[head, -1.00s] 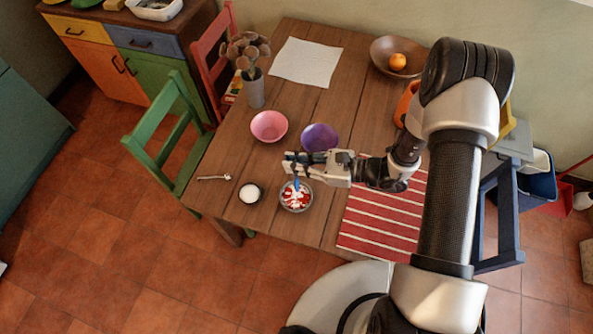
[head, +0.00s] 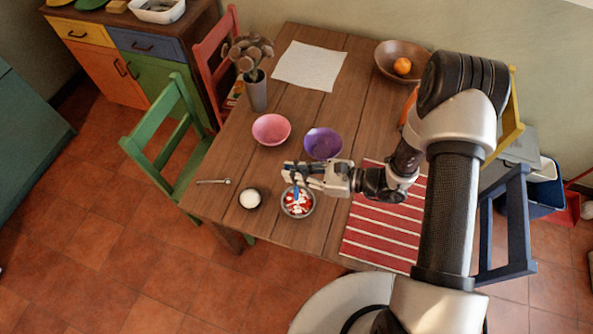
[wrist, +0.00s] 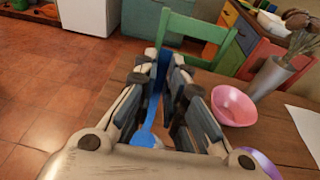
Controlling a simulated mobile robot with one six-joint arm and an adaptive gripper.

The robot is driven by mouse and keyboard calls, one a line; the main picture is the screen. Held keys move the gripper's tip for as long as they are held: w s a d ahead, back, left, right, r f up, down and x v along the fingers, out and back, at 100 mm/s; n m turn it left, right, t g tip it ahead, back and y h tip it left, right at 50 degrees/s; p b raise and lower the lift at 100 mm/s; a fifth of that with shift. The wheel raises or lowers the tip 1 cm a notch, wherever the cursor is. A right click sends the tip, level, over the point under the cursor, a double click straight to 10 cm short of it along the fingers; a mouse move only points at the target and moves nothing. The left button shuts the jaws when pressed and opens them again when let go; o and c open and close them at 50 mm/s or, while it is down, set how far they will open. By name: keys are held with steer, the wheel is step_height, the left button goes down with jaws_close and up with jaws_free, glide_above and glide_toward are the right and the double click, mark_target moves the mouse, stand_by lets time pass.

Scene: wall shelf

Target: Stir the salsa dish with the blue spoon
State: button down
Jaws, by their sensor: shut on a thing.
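The salsa dish (head: 299,208) is a small round bowl with red and white contents, near the front edge of the wooden table in the head view. My gripper (head: 290,172) is above it, shut on the blue spoon (head: 296,192). The spoon points down into the dish. In the wrist view the blue spoon (wrist: 152,120) stands between the fingers of my gripper (wrist: 170,75). The dish is hidden in the wrist view, so I cannot tell how deep the spoon sits.
A purple bowl (head: 323,143) and a pink bowl (head: 271,129) stand behind the dish. A small dark cup with a white egg-like thing (head: 250,198) and a thin utensil (head: 214,182) lie to the left. A red striped mat (head: 383,228) is at the right.

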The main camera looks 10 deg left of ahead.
steer(key=shift+a+f+b, duration=0.1)
steer(key=shift+f+b, duration=0.45)
steer(key=shift+f, duration=0.3)
steer(key=shift+d+f+b, duration=0.25)
steer(key=shift+f+b, duration=0.6)
steer(key=shift+f, duration=0.15)
steer(key=shift+d+f+b, duration=0.25)
steer(key=shift+f+b, duration=0.55)
steer(key=shift+f, duration=0.2)
steer(key=shift+a, duration=0.35)
